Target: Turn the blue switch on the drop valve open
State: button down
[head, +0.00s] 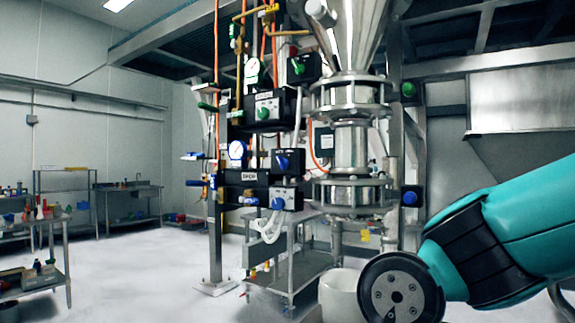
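Several blue switches show around the steel sifter column (350,145). One blue knob (283,162) is on a black box left of the column. Another blue knob (278,203) is on a grey-faced box just below it. A blue button-like knob (410,198) sits on a small black box right of the column's lower flange. No readable label shows which one belongs to the drop valve. My gripper is not visible.
A panel of pipes and gauges (237,150) stands left of the column, with green knobs above. A white bucket (338,292) is below the column, partly hidden by my arm. A metal cart (290,275) stands beside it. Open pale floor (145,265) lies to the left.

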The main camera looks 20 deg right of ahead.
aim_at(283, 163)
jog(key=z, duration=1.5)
jog(key=i, duration=0.5)
jog(key=u, duration=1.9)
